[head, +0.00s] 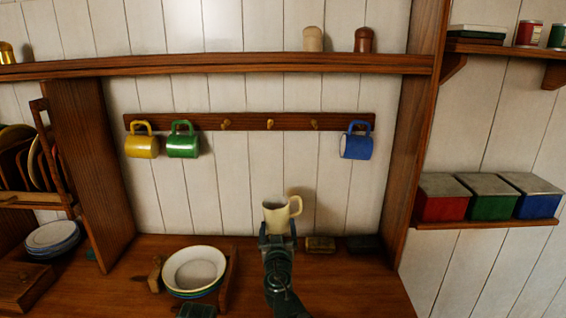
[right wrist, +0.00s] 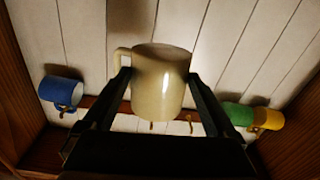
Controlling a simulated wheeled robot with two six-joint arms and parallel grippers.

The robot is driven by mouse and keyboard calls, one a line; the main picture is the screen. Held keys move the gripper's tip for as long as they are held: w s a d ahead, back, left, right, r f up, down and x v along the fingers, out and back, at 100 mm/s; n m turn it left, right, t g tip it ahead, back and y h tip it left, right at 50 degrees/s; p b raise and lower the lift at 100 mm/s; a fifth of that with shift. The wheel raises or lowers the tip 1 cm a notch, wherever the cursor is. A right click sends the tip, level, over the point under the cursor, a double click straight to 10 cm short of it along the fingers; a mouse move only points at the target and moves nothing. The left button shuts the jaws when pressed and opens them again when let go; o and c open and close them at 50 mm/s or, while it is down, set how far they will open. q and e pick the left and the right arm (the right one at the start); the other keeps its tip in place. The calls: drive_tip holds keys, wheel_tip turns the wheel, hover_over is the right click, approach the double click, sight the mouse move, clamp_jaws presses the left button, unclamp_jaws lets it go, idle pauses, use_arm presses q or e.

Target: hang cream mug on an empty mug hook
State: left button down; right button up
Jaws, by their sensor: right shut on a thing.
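The cream mug (head: 276,215) is upright above the counter, in front of the white plank wall, its handle to the right. My right gripper (head: 278,238) is shut on the mug's lower body. In the right wrist view the mug (right wrist: 160,85) sits between the two fingers (right wrist: 158,78), its handle at the left. The mug is below the hook rail (head: 200,122) and apart from it. Three brass hooks are empty: the left one (head: 226,124), the middle one (head: 270,124) and the right one (head: 314,124).
A yellow mug (head: 142,147) and a green mug (head: 183,146) hang at the rail's left; a blue mug (head: 356,146) hangs at its right end. A shelf (head: 200,67) runs above. Stacked bowls (head: 194,268) stand on the counter, left of my right arm.

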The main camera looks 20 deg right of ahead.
wheel_tip(320, 180, up, 20)
drive_tip(key=a+n+t+h+p, duration=0.1)
drive_tip(key=n+p, duration=1.4)
drive_tip(key=n, duration=0.1)
drive_tip(key=shift+s+a+f+n, duration=0.2)
drive_tip(key=shift+s+n, duration=0.1)
drive_tip(key=shift+s, duration=0.05)
drive_tip(key=shift+w, duration=0.1)
